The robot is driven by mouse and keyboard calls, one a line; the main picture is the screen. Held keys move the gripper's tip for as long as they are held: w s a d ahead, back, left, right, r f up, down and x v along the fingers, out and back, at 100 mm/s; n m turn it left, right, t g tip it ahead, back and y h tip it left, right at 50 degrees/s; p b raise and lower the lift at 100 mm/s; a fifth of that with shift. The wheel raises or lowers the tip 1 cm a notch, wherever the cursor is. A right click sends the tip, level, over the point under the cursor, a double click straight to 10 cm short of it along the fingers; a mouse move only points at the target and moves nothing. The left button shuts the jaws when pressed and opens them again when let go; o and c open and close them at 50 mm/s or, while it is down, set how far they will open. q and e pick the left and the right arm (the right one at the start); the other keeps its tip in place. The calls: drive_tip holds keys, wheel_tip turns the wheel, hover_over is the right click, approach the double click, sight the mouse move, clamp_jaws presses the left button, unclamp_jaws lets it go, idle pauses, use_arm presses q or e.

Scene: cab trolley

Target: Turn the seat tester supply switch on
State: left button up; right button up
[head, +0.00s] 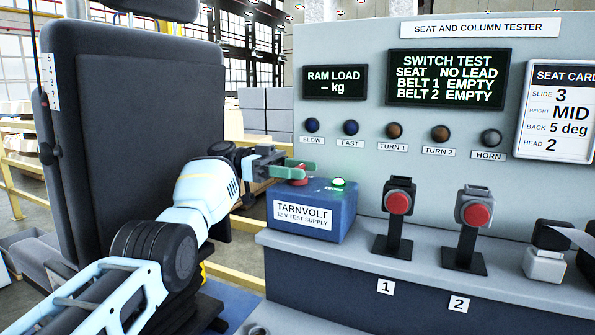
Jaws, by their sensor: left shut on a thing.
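The blue supply box (322,207), labelled TARNVOLT 12 V TEST SUPPLY, stands on the left end of the tester's grey ledge. A red switch (297,181) is on its top left, partly hidden by my gripper. A green lamp (338,183) glows on the top to the right of it. My left gripper (301,169) reaches in from the left, with its green-tipped fingers shut on the red switch. The exact position of the switch is hard to tell behind the fingers. My right gripper is not in view.
The upright tester panel (330,55) rises behind the box, with a lit SWITCH TEST screen (448,78). Two red-buttoned buckle stands (397,203) (473,211) are on the ledge to the right. A dark seat back (150,120) stands close on the left.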

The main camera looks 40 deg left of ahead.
use_arm(q)
drive_tip(key=shift+d, duration=0.1)
drive_tip(key=o, duration=1)
